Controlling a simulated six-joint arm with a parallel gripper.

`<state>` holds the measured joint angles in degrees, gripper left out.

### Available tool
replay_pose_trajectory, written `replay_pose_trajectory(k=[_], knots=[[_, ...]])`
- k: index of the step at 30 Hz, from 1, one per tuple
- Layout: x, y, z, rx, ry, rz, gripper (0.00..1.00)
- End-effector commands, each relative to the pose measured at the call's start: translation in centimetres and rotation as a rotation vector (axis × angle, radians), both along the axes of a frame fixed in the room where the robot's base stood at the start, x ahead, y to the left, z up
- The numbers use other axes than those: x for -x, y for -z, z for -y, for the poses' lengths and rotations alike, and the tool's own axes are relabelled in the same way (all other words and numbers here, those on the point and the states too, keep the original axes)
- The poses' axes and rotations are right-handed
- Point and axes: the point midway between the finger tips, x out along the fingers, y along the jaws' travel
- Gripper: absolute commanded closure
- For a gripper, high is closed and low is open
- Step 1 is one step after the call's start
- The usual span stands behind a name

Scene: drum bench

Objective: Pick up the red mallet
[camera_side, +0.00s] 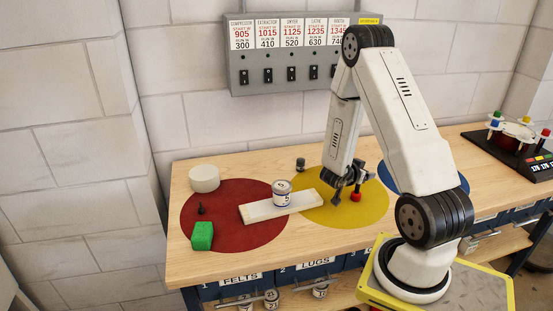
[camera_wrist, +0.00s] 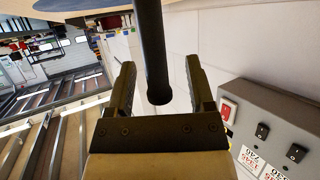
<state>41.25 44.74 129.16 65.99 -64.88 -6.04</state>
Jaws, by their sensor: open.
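The red mallet (camera_side: 355,197) stands on the yellow disc (camera_side: 372,213) in the side view, its red head low and its dark handle upward. My gripper (camera_side: 348,182) is low over the yellow disc, right at the handle. In the wrist view a dark rod, which looks like the mallet's handle (camera_wrist: 152,45), runs from the top edge down between the two fingers of my gripper (camera_wrist: 160,65). The fingers are open, with a gap on each side of the rod. The red head does not show clearly in the wrist view.
A white bar (camera_side: 260,212) with a tin (camera_side: 282,194) on it lies left of my gripper. A small dark can (camera_side: 300,164) stands behind. The red disc (camera_side: 225,227) has a green block (camera_side: 202,236) and white cylinder (camera_side: 204,178) at its edges. A switch panel (camera_side: 290,80) is on the wall.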

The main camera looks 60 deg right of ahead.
Motion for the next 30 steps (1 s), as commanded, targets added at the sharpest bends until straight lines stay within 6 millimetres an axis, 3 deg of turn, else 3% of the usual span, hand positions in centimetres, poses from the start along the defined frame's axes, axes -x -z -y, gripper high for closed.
replay_pose_trajectory(k=[3, 9, 10, 30], knots=[[-0.01, -0.02, -0.01, 0.000, 0.000, 0.000, 0.31], [-0.01, -0.02, -0.01, 0.000, 0.000, 0.000, 0.95], [-0.01, -0.02, -0.01, 0.000, 0.000, 0.000, 1.00], [-0.01, -0.03, -0.01, 0.000, 0.000, 0.000, 1.00]])
